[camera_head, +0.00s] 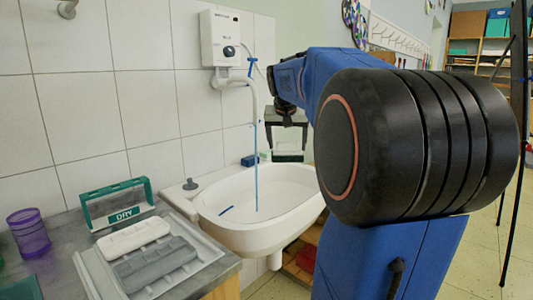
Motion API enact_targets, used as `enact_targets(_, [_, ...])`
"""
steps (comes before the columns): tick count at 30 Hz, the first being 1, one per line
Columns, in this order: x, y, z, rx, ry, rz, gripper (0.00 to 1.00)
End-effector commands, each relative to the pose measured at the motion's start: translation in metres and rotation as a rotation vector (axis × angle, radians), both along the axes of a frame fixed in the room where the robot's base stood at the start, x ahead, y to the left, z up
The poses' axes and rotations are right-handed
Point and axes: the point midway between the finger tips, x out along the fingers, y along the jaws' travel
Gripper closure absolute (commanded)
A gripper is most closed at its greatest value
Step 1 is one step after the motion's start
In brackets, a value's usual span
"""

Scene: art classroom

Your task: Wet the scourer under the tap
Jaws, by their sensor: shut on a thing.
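The tap (254,105) hangs down from a white wall-mounted water heater, and a thin blue stream of water (257,165) runs from it into the white sink (211,224). My gripper (288,150) points down to the right of the stream, over the sink's back right side. It is shut on a pale green and white pad (289,157), which looks like the scourer. The pad appears apart from the water. Its exact height above the rim is hard to tell.
The white heater (221,37) is on the tiled wall. At left, a counter holds a green rack marked DRY (117,202), pale trays (135,238) and a purple cup (29,232). My arm hides much of the right.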

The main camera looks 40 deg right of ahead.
Motion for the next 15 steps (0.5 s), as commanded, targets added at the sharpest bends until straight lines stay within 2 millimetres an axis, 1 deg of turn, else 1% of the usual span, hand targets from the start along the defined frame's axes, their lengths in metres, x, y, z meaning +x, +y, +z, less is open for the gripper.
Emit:
enact_targets(9, [-0.02, -0.003, 0.017, -0.001, -0.001, -0.002, 0.39])
enact_targets(15, [-0.03, -0.004, 0.025, -0.001, -0.002, 0.0, 0.39])
